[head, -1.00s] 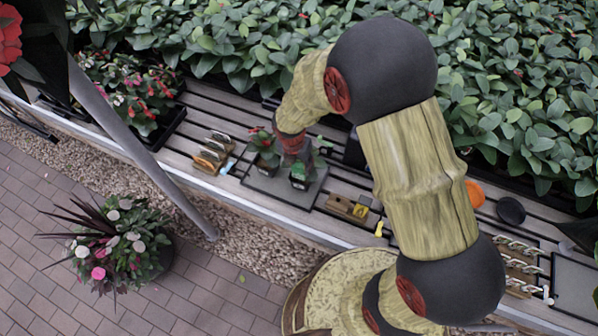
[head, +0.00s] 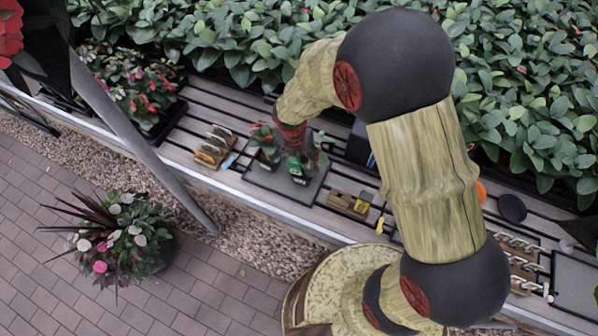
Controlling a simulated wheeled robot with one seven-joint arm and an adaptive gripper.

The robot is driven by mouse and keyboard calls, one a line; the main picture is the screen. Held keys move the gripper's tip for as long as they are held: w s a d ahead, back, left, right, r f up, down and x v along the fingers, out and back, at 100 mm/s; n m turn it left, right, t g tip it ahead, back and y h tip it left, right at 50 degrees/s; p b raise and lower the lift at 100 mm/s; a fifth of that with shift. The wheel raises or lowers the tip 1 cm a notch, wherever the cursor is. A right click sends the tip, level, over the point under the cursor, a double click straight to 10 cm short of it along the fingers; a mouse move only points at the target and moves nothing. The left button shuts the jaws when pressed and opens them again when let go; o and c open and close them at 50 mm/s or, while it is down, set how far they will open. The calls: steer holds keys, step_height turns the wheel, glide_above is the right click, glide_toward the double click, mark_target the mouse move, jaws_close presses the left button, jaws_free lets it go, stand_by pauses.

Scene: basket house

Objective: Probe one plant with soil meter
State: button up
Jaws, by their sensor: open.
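A dark square tray (head: 264,184) on the slatted bench holds small potted plants. One plant with red blooms (head: 266,146) stands at its left, and another dark pot (head: 299,178) with green leaves stands at its right. My gripper (head: 294,160) is at the end of the arm over the tray, between these plants. It is small and partly lost among the leaves; its jaws are open, and I see nothing held. A wooden block (head: 347,205) with a yellow part lies right of the tray. A small yellow item (head: 380,225) lies near it; I cannot tell whether either is the soil meter.
A wooden holder with several tools (head: 214,148) stands left of the tray. A black round dish (head: 512,208) and another wooden rack (head: 522,262) are at the right. Dense foliage lines the bench's back. A slanting grey post (head: 150,160) crosses at left.

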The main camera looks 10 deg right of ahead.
step_height(320, 180, up, 10)
steer(key=s+a, duration=0.1)
steer(key=shift+s, duration=0.1)
